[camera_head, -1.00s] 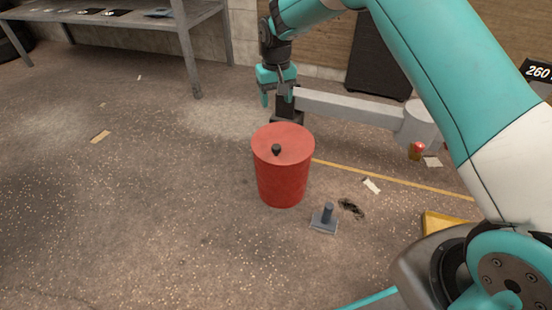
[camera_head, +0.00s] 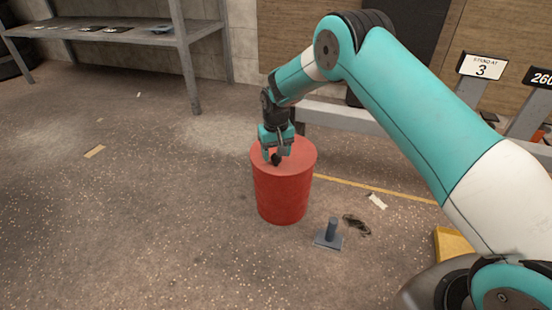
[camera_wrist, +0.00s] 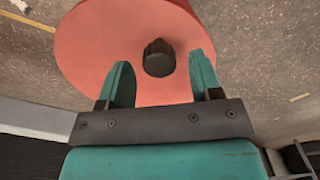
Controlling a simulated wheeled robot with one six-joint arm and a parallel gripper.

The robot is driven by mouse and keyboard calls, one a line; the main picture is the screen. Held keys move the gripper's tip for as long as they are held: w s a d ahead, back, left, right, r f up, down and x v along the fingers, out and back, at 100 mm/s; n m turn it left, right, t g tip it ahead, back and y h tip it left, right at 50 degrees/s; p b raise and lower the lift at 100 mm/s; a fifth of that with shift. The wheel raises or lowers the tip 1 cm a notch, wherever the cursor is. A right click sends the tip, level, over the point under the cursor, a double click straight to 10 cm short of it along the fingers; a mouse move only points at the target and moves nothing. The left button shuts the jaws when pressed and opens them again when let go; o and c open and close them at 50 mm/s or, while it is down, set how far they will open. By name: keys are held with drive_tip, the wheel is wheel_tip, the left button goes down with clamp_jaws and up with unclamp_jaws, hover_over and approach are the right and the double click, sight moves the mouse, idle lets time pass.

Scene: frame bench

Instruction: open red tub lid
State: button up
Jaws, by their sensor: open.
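The red tub (camera_head: 283,195) stands upright on the floor with its flat red lid (camera_head: 298,152) on top. A small dark knob (camera_head: 276,159) sits on the lid; in the wrist view the knob (camera_wrist: 159,58) shows ahead of and between my two teal fingers. My gripper (camera_head: 273,156) is open over the lid, close to the knob. In the wrist view the gripper (camera_wrist: 160,80) has clear space between each finger and the knob. Whether the fingertips reach down around the knob is hard to tell.
A grey stand with an upright peg (camera_head: 329,236) is on the floor right of the tub. A dark scrap (camera_head: 357,225) and a yellow box (camera_head: 452,245) lie further right. A grey shelf (camera_head: 130,35) stands back left.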

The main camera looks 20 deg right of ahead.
drive_tip(key=shift+f, duration=0.35)
